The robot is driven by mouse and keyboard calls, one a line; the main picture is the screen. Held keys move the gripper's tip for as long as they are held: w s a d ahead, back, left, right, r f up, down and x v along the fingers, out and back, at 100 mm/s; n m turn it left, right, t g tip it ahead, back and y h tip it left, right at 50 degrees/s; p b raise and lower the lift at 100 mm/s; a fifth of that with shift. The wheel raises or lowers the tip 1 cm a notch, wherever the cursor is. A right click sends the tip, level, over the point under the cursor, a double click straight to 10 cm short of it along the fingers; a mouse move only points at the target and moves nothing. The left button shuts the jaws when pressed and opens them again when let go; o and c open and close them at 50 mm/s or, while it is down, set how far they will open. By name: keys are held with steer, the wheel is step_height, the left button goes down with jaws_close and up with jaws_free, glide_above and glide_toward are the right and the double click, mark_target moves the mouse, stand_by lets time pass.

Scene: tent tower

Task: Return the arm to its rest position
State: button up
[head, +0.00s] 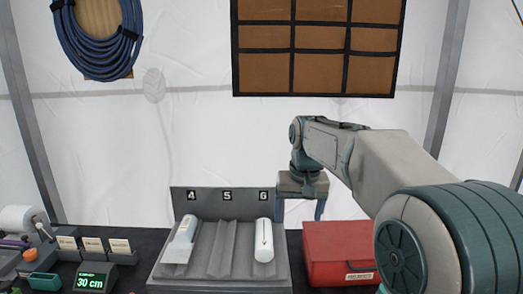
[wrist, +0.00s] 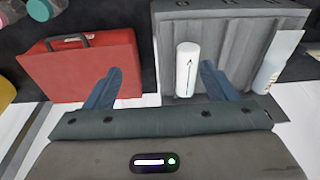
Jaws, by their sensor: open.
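My gripper (head: 302,203) hangs from my arm in the head view, above and behind the gap between the grey rack and the red case. In the wrist view my gripper (wrist: 160,88) is open, its two blue fingers apart with nothing held between them. A white cylinder (head: 264,240) lies in slot 6 of the grey rack (head: 223,268). The cylinder also shows in the wrist view (wrist: 188,68), beyond the fingers and apart from them. A second whitish bottle-like item (head: 181,240) lies in slot 4. Slot 5 is empty.
The red case (head: 338,245) stands right of the rack. A display reading 30 cm (head: 92,283), cards and a white roll (head: 18,218) are at the left. A blue hose coil (head: 98,40) and a brown panel (head: 318,45) hang on the tent wall. The air above the rack is clear.

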steer(key=s+d+f, duration=0.2)
steer(key=s+f, duration=0.1)
steer(key=s, duration=0.5)
steer(key=s+d+f+t, duration=0.1)
steer(key=s+d+f, duration=0.1)
steer(key=s, duration=0.6)
steer(key=s+d+f, duration=0.2)
steer(key=s+f, duration=0.2)
steer(key=s, duration=0.4)
steer(key=shift+s+f+t, duration=0.2)
steer(key=shift+s+t, duration=0.2)
steer(key=shift+d, duration=0.1)
